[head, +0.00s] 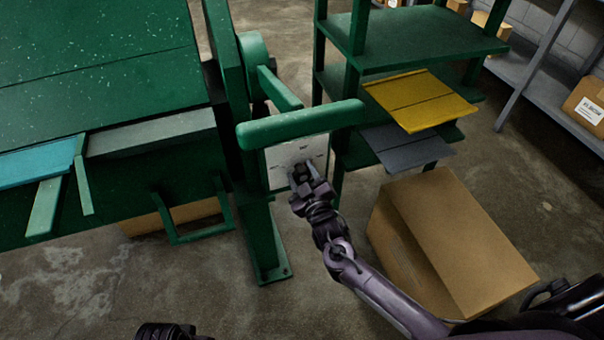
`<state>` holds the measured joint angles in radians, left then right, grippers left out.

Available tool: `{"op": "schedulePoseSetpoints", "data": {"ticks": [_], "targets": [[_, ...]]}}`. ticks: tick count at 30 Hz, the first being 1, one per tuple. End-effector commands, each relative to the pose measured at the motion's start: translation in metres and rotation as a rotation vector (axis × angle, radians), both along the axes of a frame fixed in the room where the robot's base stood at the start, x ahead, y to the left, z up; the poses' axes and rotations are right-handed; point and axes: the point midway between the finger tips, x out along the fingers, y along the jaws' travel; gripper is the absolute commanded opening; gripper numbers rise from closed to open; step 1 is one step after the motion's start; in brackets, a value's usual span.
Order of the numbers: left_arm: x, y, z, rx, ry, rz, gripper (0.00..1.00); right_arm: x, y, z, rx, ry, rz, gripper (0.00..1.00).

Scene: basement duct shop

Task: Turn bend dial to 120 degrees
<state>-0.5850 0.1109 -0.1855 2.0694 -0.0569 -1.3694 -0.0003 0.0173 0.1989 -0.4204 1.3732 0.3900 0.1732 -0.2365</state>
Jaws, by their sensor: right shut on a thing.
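A white plate with small dark markings (281,168) is on the green bending machine, below its long green handle. It appears to be the bend dial's face. My right gripper (301,172) is in front of this plate, shut on a small part there that looks like the dial's knob. The jaws hide the knob and much of the face, so I cannot read the angle.
The green handle (300,124) juts out just above my right gripper. A cardboard box (450,240) stands on the floor to the right. A green shelf (420,38) with yellow (420,100) and grey sheets (405,147) stands behind. Open floor lies at the lower left.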

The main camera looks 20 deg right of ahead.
Motion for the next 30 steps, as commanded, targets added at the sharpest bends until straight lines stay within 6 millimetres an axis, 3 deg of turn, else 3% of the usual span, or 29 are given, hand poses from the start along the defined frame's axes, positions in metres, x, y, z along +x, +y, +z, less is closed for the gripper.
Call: {"op": "schedulePoseSetpoints", "data": {"ticks": [10,11,15,24,27,30], "targets": [[0.0,0.0,0.001,0.0,-0.001,0.0,0.36,-0.001,0.001,-0.001,0.004,0.003,0.001,0.23],[0.0,0.0,0.001,0.0,-0.001,0.0,0.36,-0.001,0.001,-0.001,0.004,0.003,0.001,0.49],[0.0,0.0,0.001,0.0,-0.001,0.0,0.36,0.0,0.001,-0.001,0.003,0.002,0.001,0.67],[0.0,0.0,0.002,0.0,-0.001,0.0,0.36,-0.003,0.0,0.0,0.002,0.001,0.0,0.67],[0.001,-0.001,0.002,-0.002,-0.008,0.001,0.36,-0.013,0.0,-0.001,0.003,0.004,0.0,0.67],[-0.001,0.001,-0.017,0.001,0.003,0.006,0.36,-0.03,-0.001,0.0,0.003,0.005,0.002,0.67]]}}
